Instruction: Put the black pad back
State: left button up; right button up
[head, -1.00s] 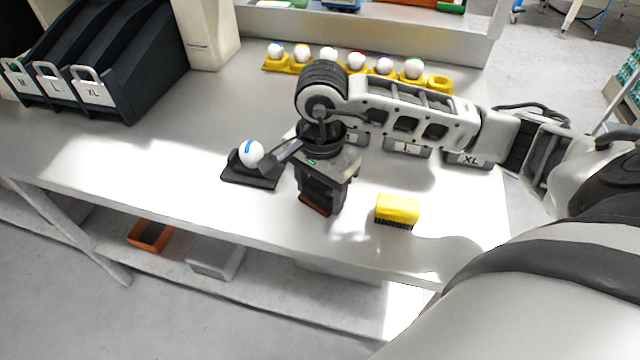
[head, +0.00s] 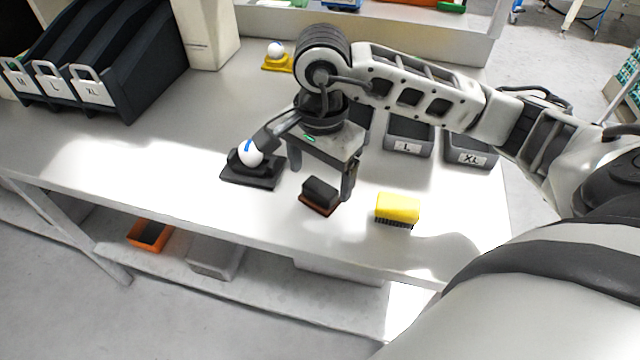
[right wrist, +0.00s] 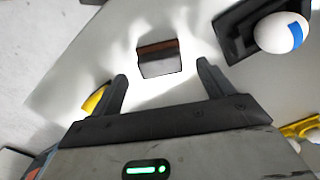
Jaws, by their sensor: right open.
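The black pad (head: 321,193), a small dark block with a reddish-brown edge, lies on the table near its front edge. It also shows in the right wrist view (right wrist: 159,58), beyond the fingertips. My right gripper (head: 319,172) is open and empty, pointing down above the pad. Its two fingers are spread apart in the right wrist view (right wrist: 163,72), with the pad framed between and ahead of them. My left gripper is in neither view.
A white egg with a blue stripe (head: 250,154) sits on a black stand (head: 262,181) left of the pad. A yellow brush (head: 397,208) lies to the right.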

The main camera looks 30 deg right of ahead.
aim_at(320, 188)
notch_tip(320, 188, up, 8)
dwell(0.7)
